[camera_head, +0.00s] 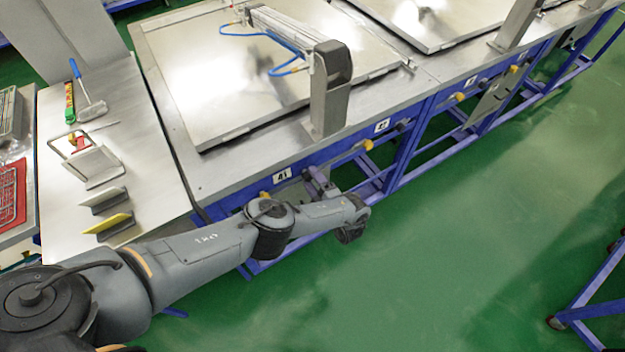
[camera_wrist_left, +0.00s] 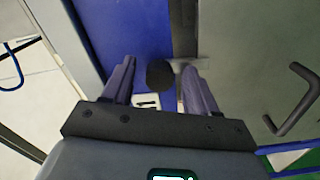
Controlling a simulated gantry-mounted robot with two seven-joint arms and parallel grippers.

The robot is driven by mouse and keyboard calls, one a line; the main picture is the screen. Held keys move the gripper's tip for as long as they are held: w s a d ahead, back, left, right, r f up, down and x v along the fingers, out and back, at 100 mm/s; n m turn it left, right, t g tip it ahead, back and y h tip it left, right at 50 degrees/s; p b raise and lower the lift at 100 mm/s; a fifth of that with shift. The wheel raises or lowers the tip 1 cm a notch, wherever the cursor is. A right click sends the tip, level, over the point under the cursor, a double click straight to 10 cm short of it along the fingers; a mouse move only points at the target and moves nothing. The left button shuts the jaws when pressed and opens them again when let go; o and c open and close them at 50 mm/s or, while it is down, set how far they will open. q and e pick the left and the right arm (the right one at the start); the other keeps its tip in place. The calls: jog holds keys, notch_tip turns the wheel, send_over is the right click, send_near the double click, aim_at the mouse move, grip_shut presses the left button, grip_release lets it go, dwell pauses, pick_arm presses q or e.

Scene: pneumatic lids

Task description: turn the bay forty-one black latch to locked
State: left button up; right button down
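The black latch (camera_wrist_left: 160,74) of bay forty-one shows as a dark rounded knob in the left wrist view, on the blue frame. My left gripper (camera_head: 318,182) is at the blue front rail, just right of the 41 label (camera_head: 283,175). In the left wrist view the left gripper (camera_wrist_left: 160,85) is open, its two purple fingers on either side of the knob, with a visible gap on each side. I cannot tell how deep the knob sits between the fingers. In the head view the latch is hidden by my gripper. My right gripper is not in view.
Yellow knobs (camera_head: 367,145) sit along the blue rail. A bent dark handle (camera_wrist_left: 295,100) is on a grey panel right of my gripper in the wrist view. The steel bench (camera_head: 225,175) lies above, a side table (camera_head: 60,215) with tools at left. Green floor (camera_head: 430,240) is clear.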

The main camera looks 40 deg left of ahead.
pick_arm(q)
jog(key=p+v, duration=0.1)
jog(key=v, duration=0.9)
jog(key=shift+s+d, duration=0.15)
jog(key=shift+d, duration=0.25)
